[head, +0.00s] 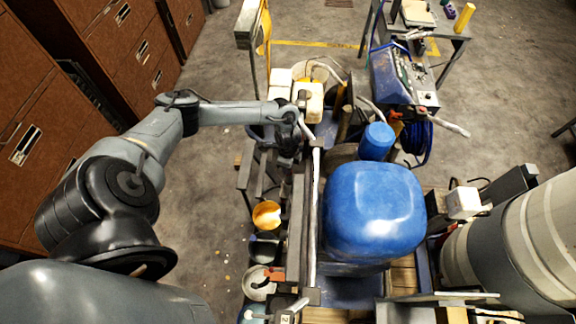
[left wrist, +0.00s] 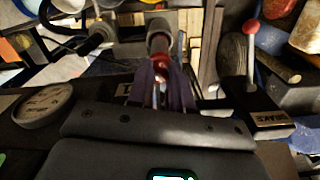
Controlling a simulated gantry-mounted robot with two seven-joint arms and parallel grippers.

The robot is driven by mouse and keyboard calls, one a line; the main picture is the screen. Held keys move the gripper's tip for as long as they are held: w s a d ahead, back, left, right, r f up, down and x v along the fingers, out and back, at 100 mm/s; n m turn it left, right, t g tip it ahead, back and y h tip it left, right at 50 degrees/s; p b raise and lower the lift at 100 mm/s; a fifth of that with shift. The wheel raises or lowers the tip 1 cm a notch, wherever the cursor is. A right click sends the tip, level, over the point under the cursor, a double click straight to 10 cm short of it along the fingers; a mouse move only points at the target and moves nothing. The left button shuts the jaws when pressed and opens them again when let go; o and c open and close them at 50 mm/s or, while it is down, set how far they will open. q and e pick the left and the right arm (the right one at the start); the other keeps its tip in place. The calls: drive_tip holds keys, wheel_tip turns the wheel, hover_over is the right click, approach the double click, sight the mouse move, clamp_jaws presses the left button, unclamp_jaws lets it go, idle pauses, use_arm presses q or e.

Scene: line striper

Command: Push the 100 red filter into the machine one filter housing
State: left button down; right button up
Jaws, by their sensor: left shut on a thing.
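My left gripper (head: 292,140) reaches in from the left in the head view, low beside the machine frame and below the yellowish-white containers. In the left wrist view its two dark fingers (left wrist: 161,88) are shut on a small red part, which I take to be the 100 red filter (left wrist: 162,62). A grey cylinder (left wrist: 159,24) lies directly beyond the red part, in line with it. I cannot tell whether this is the machine one filter housing, or how deep the filter sits. The gripper and arm hide this spot in the head view. My right gripper is not in view.
A big blue tank (head: 375,210) and a smaller blue container (head: 377,141) stand right of the gripper. Yellowish-white containers (head: 309,100) are just beyond it. The left wrist view shows a round gauge (left wrist: 45,103) at left and a red-knobbed lever (left wrist: 252,50) by a brake label (left wrist: 270,121).

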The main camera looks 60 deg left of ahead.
use_arm(q)
drive_tip(key=shift+f, duration=0.4)
idle(0.3)
drive_tip(key=shift+f+b, duration=0.35)
drive_tip(key=shift+b, duration=0.05)
idle(0.3)
drive_tip(key=shift+f+b, duration=0.55)
drive_tip(key=shift+f, duration=0.55)
idle(0.5)
drive_tip(key=shift+f+b, duration=0.5)
drive_tip(key=shift+f, duration=0.4)
drive_tip(key=shift+f+b, duration=0.35)
drive_tip(key=shift+f, duration=0.3)
